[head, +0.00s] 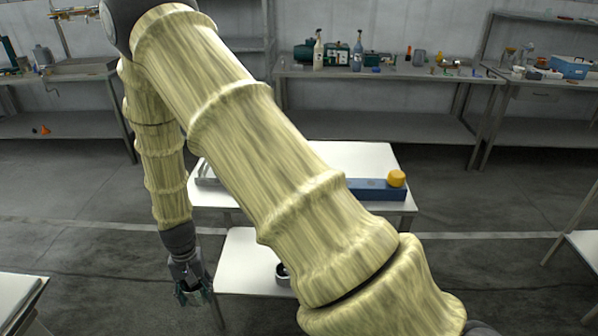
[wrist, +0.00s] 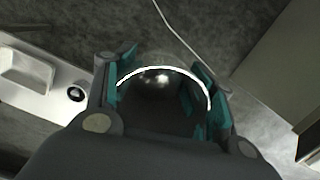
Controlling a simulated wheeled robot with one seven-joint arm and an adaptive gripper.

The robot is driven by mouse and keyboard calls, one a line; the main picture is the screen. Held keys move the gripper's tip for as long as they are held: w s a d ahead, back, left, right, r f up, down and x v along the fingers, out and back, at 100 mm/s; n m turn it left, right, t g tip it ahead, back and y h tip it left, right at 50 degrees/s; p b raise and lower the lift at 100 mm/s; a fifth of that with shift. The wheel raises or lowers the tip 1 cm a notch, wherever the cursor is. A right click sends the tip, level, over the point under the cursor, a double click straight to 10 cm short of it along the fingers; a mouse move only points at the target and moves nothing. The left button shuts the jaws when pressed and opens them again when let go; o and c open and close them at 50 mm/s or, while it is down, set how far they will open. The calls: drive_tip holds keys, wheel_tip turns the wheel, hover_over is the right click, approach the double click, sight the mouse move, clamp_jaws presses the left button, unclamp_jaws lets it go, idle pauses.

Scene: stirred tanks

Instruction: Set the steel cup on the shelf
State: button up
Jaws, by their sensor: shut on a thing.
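My gripper (head: 193,292) hangs low at the left of the head view, left of the small white table (head: 345,155). In the wrist view my gripper (wrist: 162,95) has its teal-padded fingers on both sides of the steel cup (wrist: 158,78), shut on it. The cup's bright round rim and shiny inside face the camera; its lower part is hidden by the gripper. A white lower shelf (head: 245,258) stands below the front of the table top. My gripper is just left of that shelf in the head view, apart from it as far as I can see.
A dark round object (head: 283,273) is on the lower shelf, partly behind my arm. A blue block (head: 375,189) and a yellow object (head: 396,178) are on the table top. Grey benches (head: 420,73) line the back. Open floor (head: 480,200) lies to the right.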

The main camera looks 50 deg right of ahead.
drive_tip(key=w+d+f+m+b, duration=0.3)
drive_tip(key=d+f+m+b, duration=0.1)
drive_tip(key=f+m+b, duration=0.5)
drive_tip(key=m+t+h+b, duration=0.1)
drive_tip(key=m+t+b, duration=0.2)
drive_tip(key=m+b, duration=2.35)
hover_over(248, 276)
drive_tip(key=b, duration=0.2)
drive_tip(key=f+n, duration=0.1)
drive_tip(key=f, duration=0.8)
drive_tip(key=f+n, duration=0.1)
drive_tip(key=f, duration=0.9)
drive_tip(key=f+n, duration=0.1)
drive_tip(key=f, duration=0.8)
drive_tip(key=shift+s+a+f, duration=0.15)
drive_tip(key=shift+s+f, duration=0.15)
drive_tip(key=shift+s, duration=0.05)
wheel_tip(248, 276, down, 4)
drive_tip(key=shift+r+b, duration=0.2)
drive_tip(key=shift+b, duration=0.9)
drive_tip(key=shift+r, duration=0.15)
drive_tip(key=o, duration=1)
